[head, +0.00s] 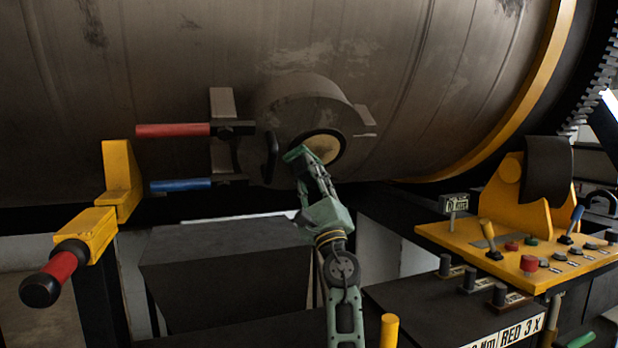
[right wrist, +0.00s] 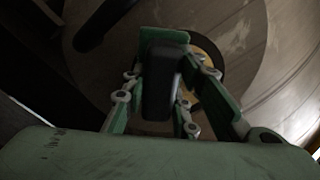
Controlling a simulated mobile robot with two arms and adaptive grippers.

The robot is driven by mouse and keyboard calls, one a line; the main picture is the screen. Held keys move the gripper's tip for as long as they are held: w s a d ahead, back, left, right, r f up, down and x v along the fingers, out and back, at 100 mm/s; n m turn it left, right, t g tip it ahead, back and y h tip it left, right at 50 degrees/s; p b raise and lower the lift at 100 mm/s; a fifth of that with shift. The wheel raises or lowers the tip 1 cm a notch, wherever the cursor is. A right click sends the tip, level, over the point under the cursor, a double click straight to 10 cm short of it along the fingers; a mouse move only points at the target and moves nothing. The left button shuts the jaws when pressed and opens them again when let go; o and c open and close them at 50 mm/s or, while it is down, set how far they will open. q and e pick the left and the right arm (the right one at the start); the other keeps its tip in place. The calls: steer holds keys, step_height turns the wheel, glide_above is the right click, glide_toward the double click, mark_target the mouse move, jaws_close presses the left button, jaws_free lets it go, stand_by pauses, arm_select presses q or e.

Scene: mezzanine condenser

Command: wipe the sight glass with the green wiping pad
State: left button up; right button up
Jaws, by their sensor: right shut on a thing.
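The sight glass (head: 324,149) is a round, yellowish, dirty-looking disc in a dark ring on the drum's round boss. In the right wrist view, part of the sight glass (right wrist: 209,51) shows behind my fingers. My right gripper (head: 303,165) is at the lower left of the glass and covers part of it. It is shut on the green wiping pad (head: 295,153), which has a dark block between my fingers; the pad's green end (right wrist: 163,37) shows in the right wrist view. I cannot tell whether the pad touches the glass. My left gripper is not in view.
A dark curved handle (head: 271,157) stands close left of my gripper. Red (head: 172,130) and blue (head: 180,184) levers stick out further left. A yellow bracket with a red-and-black handle (head: 57,275) is at lower left. A yellow control panel (head: 520,262) is at right.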

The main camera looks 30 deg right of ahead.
steer(key=shift+x, duration=0.85)
steer(key=shift+d, duration=0.1)
